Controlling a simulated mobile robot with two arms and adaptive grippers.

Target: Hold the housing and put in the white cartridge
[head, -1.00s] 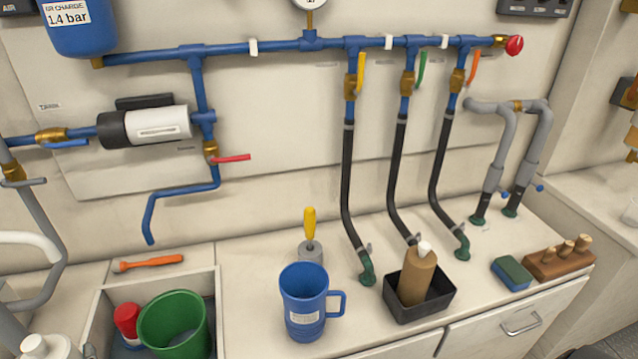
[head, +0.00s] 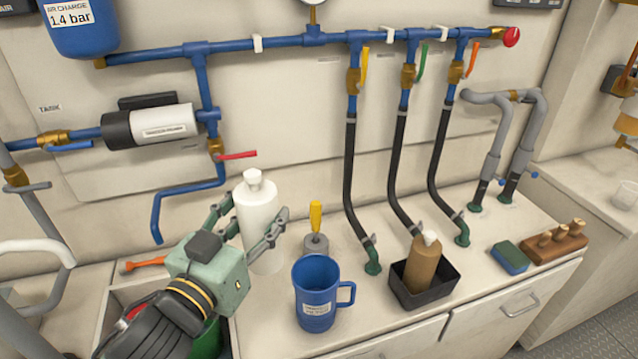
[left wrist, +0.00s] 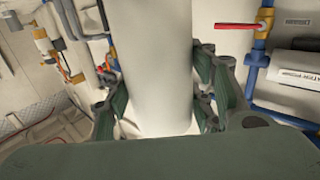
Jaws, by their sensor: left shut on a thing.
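My left gripper (head: 252,222) is shut on a white cylinder with a narrow capped neck, which I take for the white cartridge (head: 258,205). It is upright, left of the blue labelled jug. In the left wrist view, the cartridge (left wrist: 150,65) stands between the fingers (left wrist: 155,95); its ends are cut off or hidden. The blue jug (head: 316,295) is upright and open-topped on the counter, with its handle to the right. I cannot tell whether it is the housing. A black-and-white cylinder (head: 165,122) is fixed on the wall pipe. My right gripper is out of view.
A yellow-handled tool (head: 316,225) stands behind the jug. A black tray (head: 425,290) holds a brown bottle (head: 421,262). Black hoses (head: 349,180) come down to the counter. A sponge (head: 510,257) and wooden block (head: 550,245) are right. A sunken bin lies under my left arm.

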